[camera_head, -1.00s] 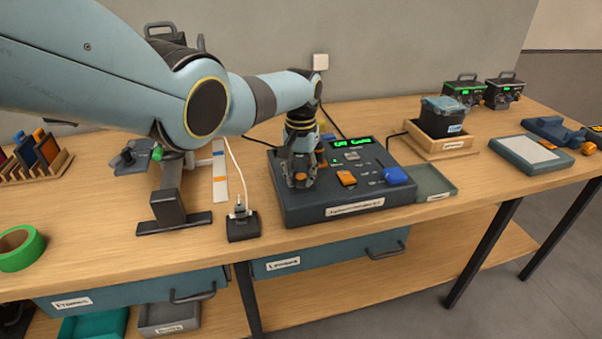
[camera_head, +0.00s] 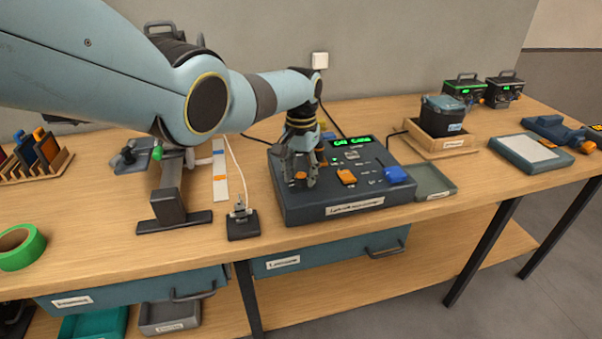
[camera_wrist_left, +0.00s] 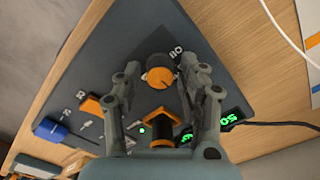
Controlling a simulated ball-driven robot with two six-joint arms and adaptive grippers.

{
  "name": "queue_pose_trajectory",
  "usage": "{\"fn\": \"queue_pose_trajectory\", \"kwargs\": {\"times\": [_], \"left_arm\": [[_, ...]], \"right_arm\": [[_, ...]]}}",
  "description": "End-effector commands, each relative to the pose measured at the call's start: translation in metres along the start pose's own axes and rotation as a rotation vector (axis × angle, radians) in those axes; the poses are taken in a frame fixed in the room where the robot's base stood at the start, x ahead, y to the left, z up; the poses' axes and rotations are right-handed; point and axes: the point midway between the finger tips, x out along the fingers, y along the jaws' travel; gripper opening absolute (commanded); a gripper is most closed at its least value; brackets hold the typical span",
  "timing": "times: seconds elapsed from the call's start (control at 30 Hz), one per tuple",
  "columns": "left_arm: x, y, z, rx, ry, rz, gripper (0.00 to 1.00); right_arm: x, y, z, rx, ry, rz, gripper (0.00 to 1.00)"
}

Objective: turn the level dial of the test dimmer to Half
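A dark console (camera_head: 345,210) with a green display (camera_head: 350,142) stands at the table's front edge; its front label is too blurred to read. In the left wrist view a round dark dial with an orange mark (camera_wrist_left: 160,77) sits on its panel, near printed white figures. My left gripper (camera_head: 303,180) points down over the console's left part. In the left wrist view its two fingers (camera_wrist_left: 166,80) stand apart on either side of the dial, the right-hand one closer. Contact with the dial cannot be told. My right gripper is not in view.
An orange fader (camera_head: 346,177) and a blue fader (camera_head: 395,174) are on the console. A socket block with a white cable (camera_head: 242,225) is to its left. Two black units (camera_head: 462,92) stand farther back.

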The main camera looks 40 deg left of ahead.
Motion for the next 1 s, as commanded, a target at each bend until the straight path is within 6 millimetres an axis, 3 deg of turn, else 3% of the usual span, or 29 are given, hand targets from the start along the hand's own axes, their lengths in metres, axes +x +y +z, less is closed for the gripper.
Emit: {"fn": "queue_pose_trajectory", "kwargs": {"times": [0.33,0.47,1.0], "left_arm": [[-0.001,0.0,0.001,-0.001,-0.001,0.0,0.5],[-0.009,-0.001,0.0,-0.001,0.001,0.0,0.5],[-0.11,0.0,-0.001,0.0,0.001,-0.001,0.5]], "right_arm": [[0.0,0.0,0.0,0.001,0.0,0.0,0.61],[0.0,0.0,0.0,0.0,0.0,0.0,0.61],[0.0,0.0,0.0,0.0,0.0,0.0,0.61]]}}
